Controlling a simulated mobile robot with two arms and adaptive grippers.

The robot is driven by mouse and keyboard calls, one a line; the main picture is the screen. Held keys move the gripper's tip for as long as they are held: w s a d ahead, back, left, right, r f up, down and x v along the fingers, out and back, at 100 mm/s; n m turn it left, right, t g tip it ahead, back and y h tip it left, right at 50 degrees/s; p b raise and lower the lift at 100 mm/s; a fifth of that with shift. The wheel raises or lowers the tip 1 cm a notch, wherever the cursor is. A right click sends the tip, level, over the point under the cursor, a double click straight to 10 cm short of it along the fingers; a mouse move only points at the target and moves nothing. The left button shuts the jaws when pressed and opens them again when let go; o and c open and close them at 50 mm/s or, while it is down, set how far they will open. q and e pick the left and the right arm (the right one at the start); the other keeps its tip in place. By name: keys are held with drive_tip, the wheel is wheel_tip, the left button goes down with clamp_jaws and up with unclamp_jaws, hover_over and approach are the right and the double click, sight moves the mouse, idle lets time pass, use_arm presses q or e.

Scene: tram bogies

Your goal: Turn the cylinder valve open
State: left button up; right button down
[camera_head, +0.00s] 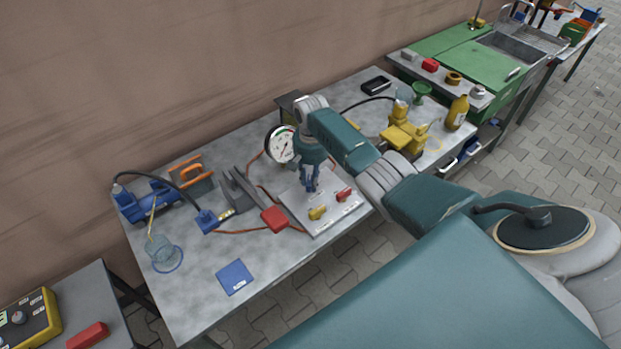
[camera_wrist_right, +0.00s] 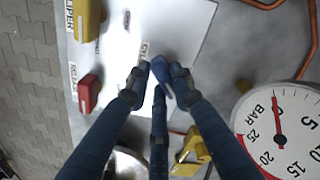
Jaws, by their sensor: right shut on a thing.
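A pale valve panel (camera_head: 322,222) lies on the grey workbench and carries small coloured handles. My right gripper (camera_head: 311,187) points down over the panel's far part. In the right wrist view my right gripper (camera_wrist_right: 160,80) is shut on a blue handle (camera_wrist_right: 163,73), beside a partly covered label starting "CYL", so it appears to be the cylinder valve. The fingers hide part of the handle, and I cannot tell its angle exactly. A yellow handle (camera_head: 317,213) and a red handle (camera_head: 344,195) stand on the panel, apart from the gripper. My left gripper is not in view.
A round pressure gauge (camera_head: 281,144) stands close behind the gripper. Orange-red hoses and a red block (camera_head: 274,218) lie left of the panel. A yellow pump-like unit (camera_head: 404,133) and a yellow bottle (camera_head: 457,113) stand right. The bench front around the blue pad (camera_head: 234,277) is mostly clear.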

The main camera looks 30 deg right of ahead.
drive_tip(key=n, duration=0.4)
drive_tip(key=shift+d+n, duration=0.15)
drive_tip(key=shift+n, duration=0.25)
drive_tip(key=shift+w+d+n, duration=0.15)
drive_tip(key=shift+n, duration=2.05)
drive_tip(key=c, duration=1.5)
unclamp_jaws()
drive_tip(key=shift+r, duration=0.1)
wheel_tip(320, 180, up, 12)
drive_tip(key=shift+f, duration=0.1)
